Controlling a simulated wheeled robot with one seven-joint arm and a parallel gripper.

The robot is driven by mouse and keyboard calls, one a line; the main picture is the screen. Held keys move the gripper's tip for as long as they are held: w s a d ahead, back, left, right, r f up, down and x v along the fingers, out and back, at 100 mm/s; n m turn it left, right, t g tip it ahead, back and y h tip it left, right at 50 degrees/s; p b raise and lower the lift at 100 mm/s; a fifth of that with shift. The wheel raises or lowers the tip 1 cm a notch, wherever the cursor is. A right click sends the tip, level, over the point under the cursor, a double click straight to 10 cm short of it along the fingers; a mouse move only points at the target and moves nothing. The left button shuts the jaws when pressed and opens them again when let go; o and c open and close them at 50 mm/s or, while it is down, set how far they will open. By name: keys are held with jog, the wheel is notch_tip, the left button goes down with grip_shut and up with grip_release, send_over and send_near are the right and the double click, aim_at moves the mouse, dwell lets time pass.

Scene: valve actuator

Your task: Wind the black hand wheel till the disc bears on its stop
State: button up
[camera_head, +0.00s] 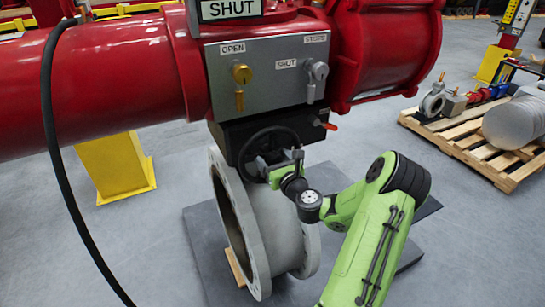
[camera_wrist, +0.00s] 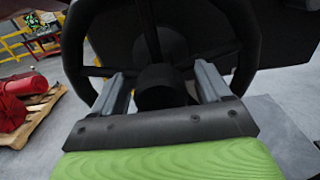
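The black hand wheel (camera_head: 247,147) is upright below the grey control panel, on the black gear housing (camera_head: 232,133). My gripper (camera_head: 281,166) is at the wheel's lower right. In the wrist view the wheel's rim (camera_wrist: 74,42) and spokes fill the upper part. My gripper's two grey fingers (camera_wrist: 160,80) stand apart there, one on each side of a dark rounded part. I see no clear finger contact. The pale round valve body (camera_head: 290,235) stands below; its disc is not visible, so its position against the stop cannot be told.
The red actuator (camera_head: 105,75) spans above the wheel, with a SHUT sign on top. A black hose (camera_head: 50,130) hangs at left. A yellow support (camera_head: 115,165) stands behind. A wooden pallet (camera_head: 460,150) with parts lies at right. Grey floor is open between.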

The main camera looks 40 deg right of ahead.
grip_shut()
jog(key=shift+n, duration=0.3)
